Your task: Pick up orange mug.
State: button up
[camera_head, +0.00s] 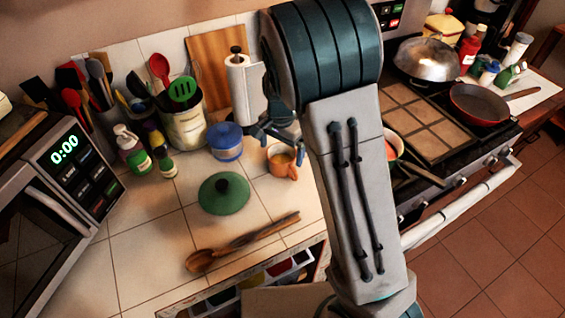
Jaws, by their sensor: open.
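My gripper (282,140) is just above and behind the mug in the picture, partly hidden by my own arm. Its jaws are open and hold nothing that I can see. I cannot tell whether a finger touches the mug's rim.
A blue jar (226,142), a green lid (223,194) and a wooden spoon (240,243) lie near the mug. A paper towel roll (238,95) stands behind. The stove (425,120) is on the right. A microwave (60,190) is at left.

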aim_at(281, 158)
jog(key=shift+w+f+p, duration=0.15)
jog(key=shift+f+p, duration=0.3)
jog(key=shift+f, duration=1.8)
jog(key=c, duration=1.2)
jog(key=shift+r, duration=0.15)
